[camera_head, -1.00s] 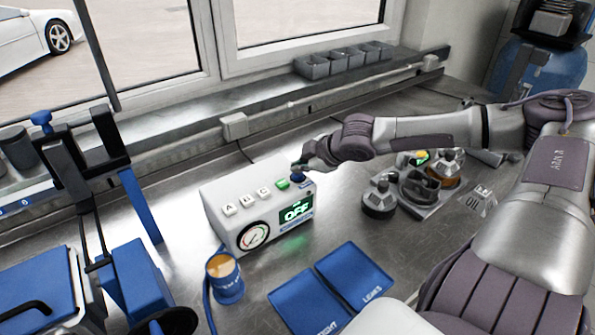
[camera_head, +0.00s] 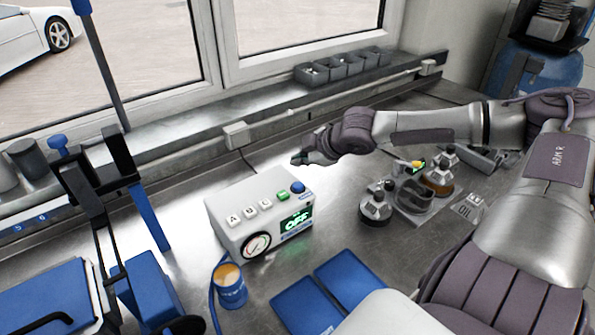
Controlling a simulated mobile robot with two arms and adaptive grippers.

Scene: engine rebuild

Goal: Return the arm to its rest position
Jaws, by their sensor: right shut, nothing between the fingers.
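My right arm (camera_head: 430,135) reaches in from the right over the steel bench. Its gripper (camera_head: 300,160) is shut and empty. It hangs in the air above and behind the right end of the white control box (camera_head: 225,220), apart from the blue knob (camera_head: 298,187). The box has a round gauge (camera_head: 257,245), white lettered buttons, a green button (camera_head: 282,196) and a lit green display (camera_head: 296,222) that seems to read OFF. My left gripper does not show.
Bottles and dark parts (camera_head: 410,193) stand right of the box, under my right forearm. A blue cup (camera_head: 230,290) and blue trays (camera_head: 349,277) lie in front. A blue and black frame (camera_head: 100,205) stands at left. Small grey bins (camera_head: 350,64) line the window sill.

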